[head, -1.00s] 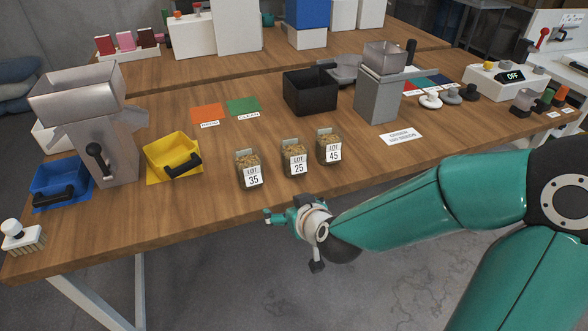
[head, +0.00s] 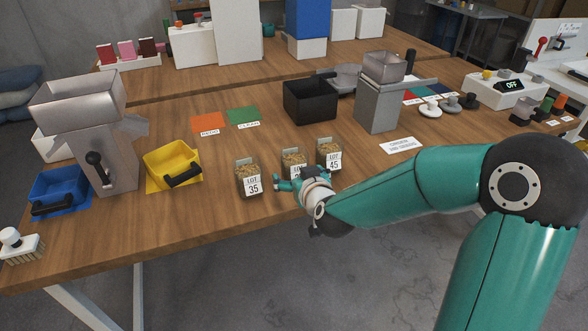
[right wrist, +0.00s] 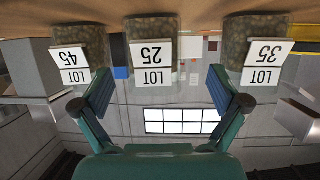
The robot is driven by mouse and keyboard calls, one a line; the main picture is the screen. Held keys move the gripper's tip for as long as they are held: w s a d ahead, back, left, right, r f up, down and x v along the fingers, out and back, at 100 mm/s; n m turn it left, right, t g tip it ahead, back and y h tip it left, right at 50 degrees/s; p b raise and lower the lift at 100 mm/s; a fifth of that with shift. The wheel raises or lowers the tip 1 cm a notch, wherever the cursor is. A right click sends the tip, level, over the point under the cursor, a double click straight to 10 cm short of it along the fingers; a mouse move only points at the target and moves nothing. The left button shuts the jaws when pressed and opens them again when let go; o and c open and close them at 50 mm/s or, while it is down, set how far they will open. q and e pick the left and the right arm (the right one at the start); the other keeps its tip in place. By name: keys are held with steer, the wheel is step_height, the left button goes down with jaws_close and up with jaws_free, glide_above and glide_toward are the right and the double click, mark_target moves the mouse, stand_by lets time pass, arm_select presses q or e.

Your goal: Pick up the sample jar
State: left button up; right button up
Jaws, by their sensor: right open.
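Three sample jars stand in a row near the table's front edge, filled with brown grainy material and labelled LOT 35 (head: 249,177), LOT 25 (head: 293,160) and LOT 45 (head: 329,155). My right gripper (head: 284,180) is at the front edge, before the LOT 25 jar and partly hiding its label. In the right wrist view, upside down, the open fingers (right wrist: 160,90) are spread with the LOT 25 jar (right wrist: 152,35) centred beyond them, apart from it. The LOT 45 jar (right wrist: 80,50) and LOT 35 jar (right wrist: 256,45) lie to either side. My left gripper is not in view.
A yellow bin (head: 172,165), a blue bin (head: 58,190) and a grey hopper machine (head: 113,160) stand at the left. A black box (head: 309,101) and a second grey machine (head: 379,105) stand behind the jars. Orange (head: 208,122) and green (head: 242,114) mats lie flat behind.

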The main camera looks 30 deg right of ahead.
mark_target(291, 152)
steer(key=shift+d+x, duration=0.2)
steer(key=shift+x, duration=1.4)
steer(key=shift+d+x, duration=0.15)
steer(key=shift+x, duration=1.45)
steer(key=shift+s, duration=0.15)
steer(key=c, duration=1.4)
steer(key=shift+r, duration=0.2)
steer(key=shift+c, duration=0.2)
steer(key=shift+r+p, duration=0.6)
steer(key=shift+r, duration=1.05)
step_height(291, 152, up, 16)
steer(key=p, duration=0.7)
steer(key=shift+r, duration=0.1)
